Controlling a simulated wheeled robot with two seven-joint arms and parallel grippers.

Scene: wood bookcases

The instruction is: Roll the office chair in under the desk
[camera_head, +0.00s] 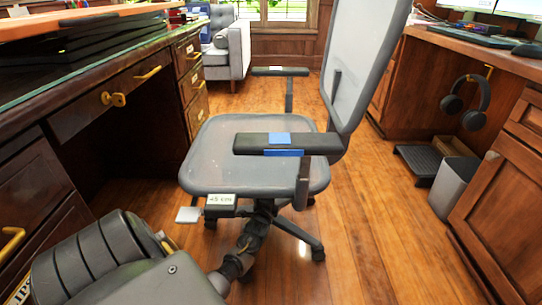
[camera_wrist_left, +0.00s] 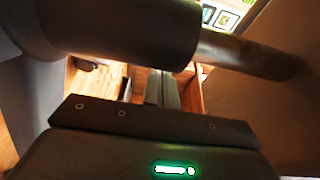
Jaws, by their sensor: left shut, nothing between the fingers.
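The grey office chair (camera_head: 238,150) stands upright on the wood floor. Its seat points left toward the dark wood desk (camera_head: 68,125), and its backrest (camera_head: 362,60) leans at the right. The seat's left edge is near the desk's open knee space; I cannot tell any overlap. The near black armrest (camera_head: 250,143) carries blue patches. My left arm enters at the lower left of the head view, close to the chair's underside; its fingertips cannot be made out there. In the left wrist view my left gripper (camera_wrist_left: 163,88) is shut and empty. My right gripper is out of view.
Drawers (camera_head: 190,75) with brass handles flank the knee space. A second desk (camera_head: 440,65) with hanging headphones (camera_head: 467,100) stands at the right, with a grey bin (camera_head: 454,186) and a footrest (camera_head: 424,162) below. A grey armchair (camera_head: 228,50) is behind. Floor right of the chair is clear.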

